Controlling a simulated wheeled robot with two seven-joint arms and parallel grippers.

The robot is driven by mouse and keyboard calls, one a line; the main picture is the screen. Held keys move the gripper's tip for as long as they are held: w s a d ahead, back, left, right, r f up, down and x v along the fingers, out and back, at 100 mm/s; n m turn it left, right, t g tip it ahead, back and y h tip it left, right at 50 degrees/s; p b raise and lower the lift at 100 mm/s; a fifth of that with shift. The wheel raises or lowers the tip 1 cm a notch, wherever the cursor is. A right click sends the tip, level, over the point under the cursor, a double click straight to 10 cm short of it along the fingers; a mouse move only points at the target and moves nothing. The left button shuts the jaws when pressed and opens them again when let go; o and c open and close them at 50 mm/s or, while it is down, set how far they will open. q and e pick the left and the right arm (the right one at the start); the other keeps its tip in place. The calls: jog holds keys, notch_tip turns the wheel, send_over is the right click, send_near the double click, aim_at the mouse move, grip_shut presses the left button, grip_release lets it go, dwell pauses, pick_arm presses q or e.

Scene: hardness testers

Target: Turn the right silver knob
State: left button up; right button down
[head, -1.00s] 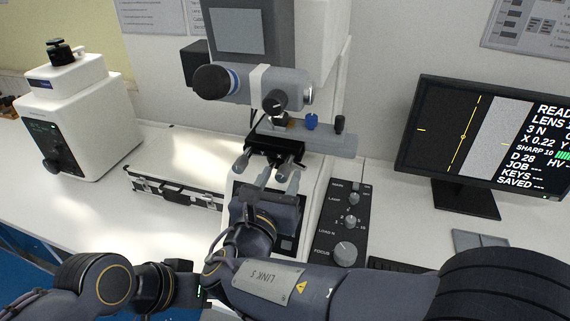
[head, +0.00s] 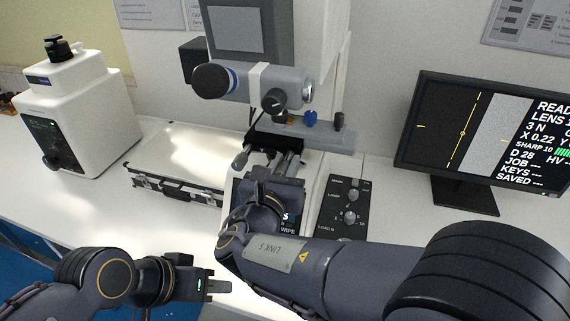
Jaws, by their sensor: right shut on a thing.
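The hardness tester's stage (head: 273,142) carries two silver knobs facing me. The left silver knob (head: 241,157) is bare and free of any gripper. The right silver knob (head: 286,158) is at the fingers of my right gripper (head: 284,164), which is shut on it from the front; the fingers hide most of it. My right arm crosses the front of the tester and covers the lower part of its base. My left gripper (head: 218,287) is low at the front, apart from the tester; its finger gap does not show clearly.
A control panel (head: 333,210) with small knobs stands right of the stage, partly behind my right arm. A monitor (head: 447,140) is further right. A silver case (head: 180,165) and a white instrument (head: 75,110) stand left. The tester head (head: 265,80) overhangs the stage.

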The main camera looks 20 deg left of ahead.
jog(key=shift+f+m+b, duration=0.2)
jog(key=shift+m+b, duration=0.3)
jog(key=shift+b, duration=0.4)
jog(key=m+b, duration=0.9)
jog(key=b, duration=0.4)
jog(key=shift+f, duration=0.15)
jog(key=m+b, duration=0.9)
jog(key=b, duration=0.1)
jog(key=m+b, duration=0.3)
jog(key=shift+m, duration=0.4)
jog(key=shift+r+m+b, duration=0.25)
jog(key=shift+m+b, duration=0.75)
jog(key=shift+m, duration=0.4)
jog(key=c, duration=1.2)
grip_release()
jog(key=shift+c, duration=0.2)
